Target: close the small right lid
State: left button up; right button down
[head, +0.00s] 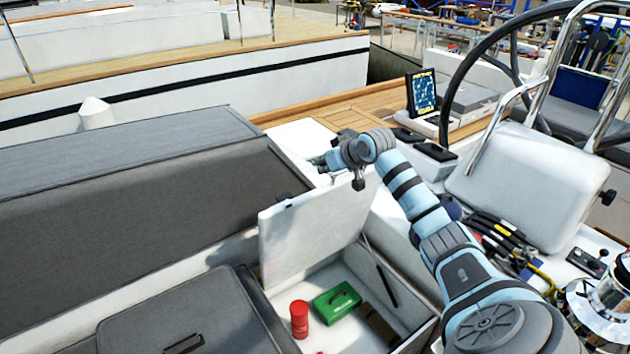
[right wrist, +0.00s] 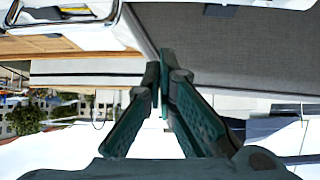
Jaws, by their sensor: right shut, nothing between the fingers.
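The small right lid (head: 312,232) is a white panel that stands raised and open, tilted, over an open white locker (head: 283,288) in the head view. A dark stay runs down from its right side into the locker. My right gripper (head: 320,162) is just above and behind the lid's upper edge in the head view, with my arm reaching in from the right. I cannot tell whether it touches the lid. Its fingers (right wrist: 163,82) are together and empty in the right wrist view. My left gripper is not in view.
A red can (head: 299,319) and a green box (head: 336,302) lie inside the locker. Dark grey cushions (head: 150,205) cover the bench at left. The steering wheel (head: 455,85), a tablet (head: 422,93) and a white seat-like pod (head: 530,175) stand at right.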

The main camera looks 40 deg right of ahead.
jog(key=w+f, duration=0.1)
jog(key=f, duration=0.1)
jog(key=w+f, duration=0.1)
jog(key=f, duration=0.1)
jog(key=w+f+p, duration=0.1)
jog(key=w+f, duration=0.1)
jog(key=shift+d+f, duration=0.25)
jog(key=shift+s+f, duration=0.15)
jog(key=shift+s, duration=0.1)
jog(key=shift+w+a+f, duration=0.1)
jog(key=shift+w, duration=0.05)
